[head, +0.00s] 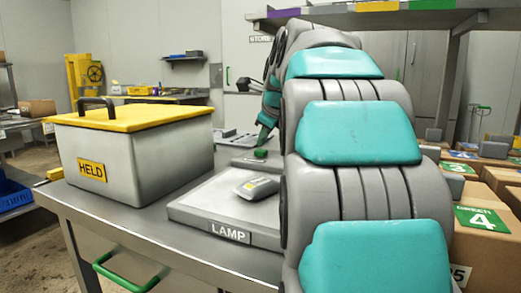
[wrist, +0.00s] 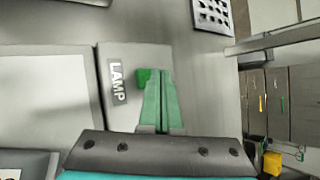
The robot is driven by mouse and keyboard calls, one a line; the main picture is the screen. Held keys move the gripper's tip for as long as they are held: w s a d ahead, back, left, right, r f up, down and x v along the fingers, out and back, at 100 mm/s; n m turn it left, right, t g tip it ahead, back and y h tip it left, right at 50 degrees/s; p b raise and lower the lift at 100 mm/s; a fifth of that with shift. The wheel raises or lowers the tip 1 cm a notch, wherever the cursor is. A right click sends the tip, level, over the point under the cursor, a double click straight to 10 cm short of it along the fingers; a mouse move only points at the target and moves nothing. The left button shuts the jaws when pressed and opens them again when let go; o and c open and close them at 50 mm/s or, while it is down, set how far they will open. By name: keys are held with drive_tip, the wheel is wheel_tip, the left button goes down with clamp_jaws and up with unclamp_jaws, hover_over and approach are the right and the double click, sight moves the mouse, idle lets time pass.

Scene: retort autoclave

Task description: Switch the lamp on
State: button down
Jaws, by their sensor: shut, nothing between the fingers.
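The lamp (head: 190,208) is a flat grey slab on the bench with a LAMP label on its front edge. Behind it is a low grey box (head: 240,162) with a green switch (head: 260,153) on top. In the wrist view the box (wrist: 118,55) bears a LAMP label, and the green switch (wrist: 143,76) is partly hidden behind my fingers. My gripper (head: 262,143) is shut and empty, its green fingertips just above or at the switch. The wrist view shows the fingers (wrist: 158,75) together beside it; I cannot tell whether they touch it.
A grey bin with a yellow lid (head: 140,118) marked HELD stands to the left on the bench (head: 150,232). Cardboard boxes (head: 475,225) fill the right side. A shelf (head: 400,18) hangs overhead.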

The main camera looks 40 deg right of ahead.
sight(263, 151)
drive_tip(key=shift+f, duration=0.55)
idle(0.6)
drive_tip(key=shift+r, duration=0.1)
drive_tip(key=shift+r+p, duration=0.9)
drive_tip(key=shift+p, duration=0.15)
wheel_tip(263, 151, up, 4)
drive_tip(key=p, duration=0.3)
drive_tip(key=shift+f, duration=0.2)
wheel_tip(263, 151, up, 2)
drive_tip(key=shift+r, duration=0.2)
